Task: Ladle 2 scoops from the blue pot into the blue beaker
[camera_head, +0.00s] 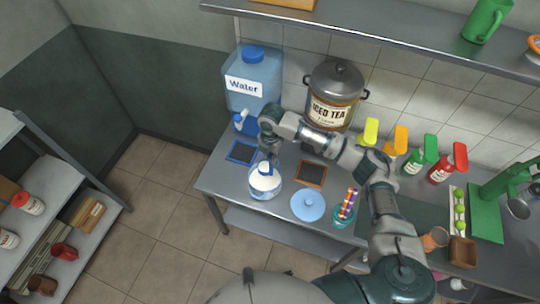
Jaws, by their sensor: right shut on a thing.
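The blue pot (265,191) stands uncovered near the counter's front edge, with white contents inside. Its round blue lid (308,205) lies on the counter to the right. My right gripper (268,150) is over the pot, pointing down, shut on the ladle (266,168). The ladle's blue part shows just below the fingers, at the pot's mouth; I cannot tell how deep its bowl sits. I cannot make out a separate blue beaker. My left gripper is not in view.
A blue-framed mat (242,152) and an orange-framed mat (311,173) lie on the counter (225,180). A water jug (253,85) and iced tea urn (335,85) stand behind. A teal cup of colourful sticks (344,215) is right of the lid. Several bottles line the wall.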

